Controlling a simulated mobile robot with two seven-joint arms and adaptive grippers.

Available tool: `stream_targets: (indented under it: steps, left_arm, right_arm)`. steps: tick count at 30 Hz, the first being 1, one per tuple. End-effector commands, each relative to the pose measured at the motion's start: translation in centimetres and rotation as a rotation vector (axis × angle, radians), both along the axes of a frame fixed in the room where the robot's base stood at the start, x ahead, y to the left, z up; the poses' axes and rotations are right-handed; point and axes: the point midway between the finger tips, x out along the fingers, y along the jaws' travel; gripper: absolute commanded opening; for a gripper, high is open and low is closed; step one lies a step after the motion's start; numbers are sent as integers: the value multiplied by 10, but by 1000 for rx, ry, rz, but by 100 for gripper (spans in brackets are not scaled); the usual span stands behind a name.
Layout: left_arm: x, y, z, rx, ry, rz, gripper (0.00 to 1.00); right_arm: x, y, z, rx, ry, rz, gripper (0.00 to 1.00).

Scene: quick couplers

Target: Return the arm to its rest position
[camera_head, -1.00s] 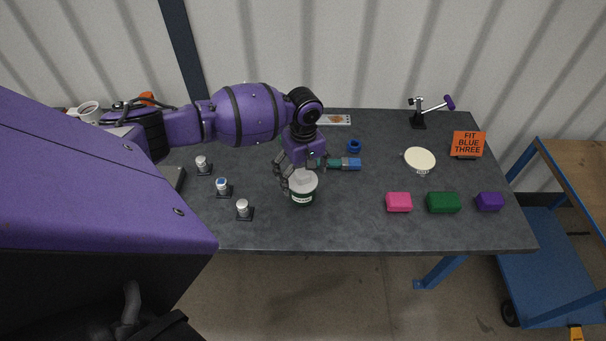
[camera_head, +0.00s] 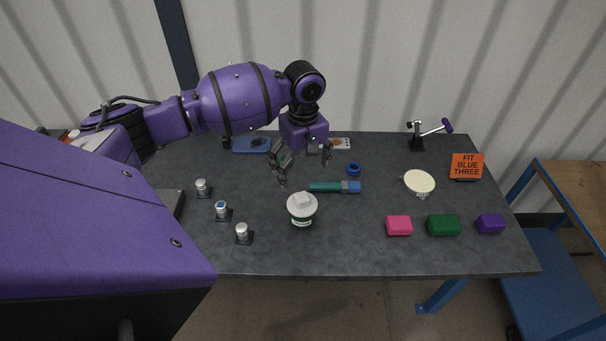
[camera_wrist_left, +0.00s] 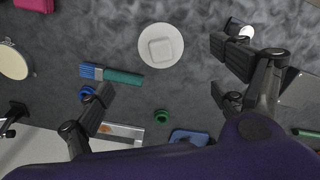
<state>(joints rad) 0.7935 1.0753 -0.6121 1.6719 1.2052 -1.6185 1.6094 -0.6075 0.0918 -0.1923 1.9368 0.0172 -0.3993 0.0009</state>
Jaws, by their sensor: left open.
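My left arm reaches in from the left, and my left gripper (camera_head: 305,170) hangs over the back middle of the table, open and empty. It stands behind a white-lidded jar with a green band (camera_head: 302,209), apart from it. In the left wrist view the gripper's fingers (camera_wrist_left: 165,95) are spread wide, and the jar's white lid (camera_wrist_left: 160,45) shows beyond them with nothing gripped. A teal-handled brush with a blue end (camera_head: 335,187) lies right of the gripper. My right gripper is not in view.
Three small couplers on black bases (camera_head: 222,211) stand at left. Pink (camera_head: 399,226), green (camera_head: 444,226) and purple (camera_head: 490,224) blocks lie at front right. An orange sign (camera_head: 467,166) reads "FIT BLUE THREE". A cream disc (camera_head: 419,181) and a blue ring (camera_head: 354,169) lie nearby.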

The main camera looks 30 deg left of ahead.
Motion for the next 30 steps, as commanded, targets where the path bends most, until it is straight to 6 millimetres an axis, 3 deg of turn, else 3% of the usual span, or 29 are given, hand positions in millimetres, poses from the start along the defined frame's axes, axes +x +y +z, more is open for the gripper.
stream_targets:
  steps: [13,17,20,24,27,30]
  left_arm:
    - [0,0,-1,-1,1,-2,88]
    - [-14,-13,-21,-9,10,-72,88]
    - [-43,-38,-59,-30,19,-218,88]
    - [-106,-87,-118,-85,-8,-498,88]
    - [-151,-116,-143,-119,-55,-665,88]
    - [-193,-137,-157,-132,-113,-791,88]
  right_arm:
    - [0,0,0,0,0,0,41]
    - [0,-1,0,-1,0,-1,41]
    - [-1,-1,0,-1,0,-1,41]
    - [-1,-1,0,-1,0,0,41]
    - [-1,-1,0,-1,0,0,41]
    - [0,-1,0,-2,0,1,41]
